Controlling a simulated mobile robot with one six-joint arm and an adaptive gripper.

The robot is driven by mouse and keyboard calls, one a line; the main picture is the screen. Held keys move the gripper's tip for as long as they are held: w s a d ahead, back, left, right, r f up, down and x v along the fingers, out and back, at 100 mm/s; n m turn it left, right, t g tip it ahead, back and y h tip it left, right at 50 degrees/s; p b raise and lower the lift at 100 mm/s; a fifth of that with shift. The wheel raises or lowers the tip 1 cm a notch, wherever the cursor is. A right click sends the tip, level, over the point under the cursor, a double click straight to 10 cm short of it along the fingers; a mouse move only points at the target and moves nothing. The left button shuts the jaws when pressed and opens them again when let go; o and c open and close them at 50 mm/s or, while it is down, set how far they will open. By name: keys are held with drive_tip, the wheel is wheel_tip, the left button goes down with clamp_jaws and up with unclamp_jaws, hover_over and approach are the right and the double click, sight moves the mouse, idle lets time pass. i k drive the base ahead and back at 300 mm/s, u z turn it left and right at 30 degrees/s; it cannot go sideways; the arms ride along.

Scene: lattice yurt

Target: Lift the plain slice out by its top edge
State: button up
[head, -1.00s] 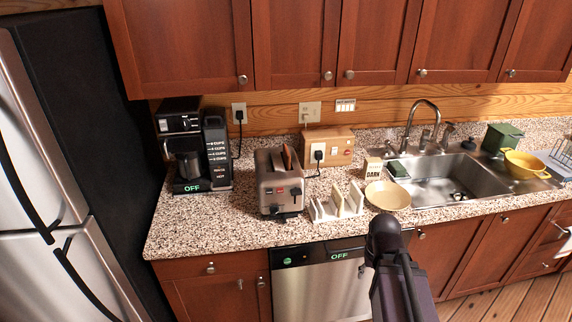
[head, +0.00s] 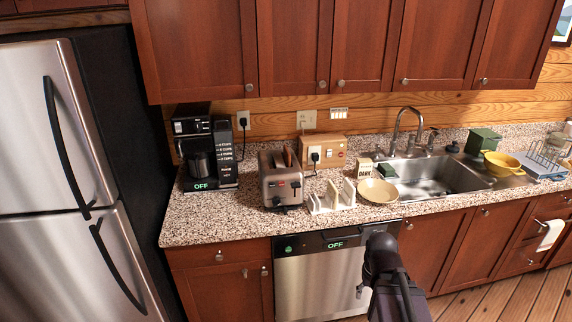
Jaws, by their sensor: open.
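A grey toaster (head: 279,181) stands on the speckled counter, left of the sink. A brown slice (head: 288,157) sticks up from its top; its top edge shows above the slot. Whether a second slice sits beside it, and which is plain, I cannot tell at this size. My dark arm (head: 388,278) rises at the bottom of the head view, in front of the dishwasher. My gripper cannot be made out; the arm's far end is hidden or out of frame.
A cream rack (head: 331,200) stands close to the toaster's right, then a pale plate (head: 378,191). A small card reading DARK (head: 365,168) stands behind the plate. A coffee maker (head: 197,155) is at left. Counter left of the toaster is clear.

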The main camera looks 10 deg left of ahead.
sight(287, 156)
drive_tip(key=u, duration=0.3)
drive_tip(key=i, duration=1.2)
drive_tip(key=z, duration=0.3)
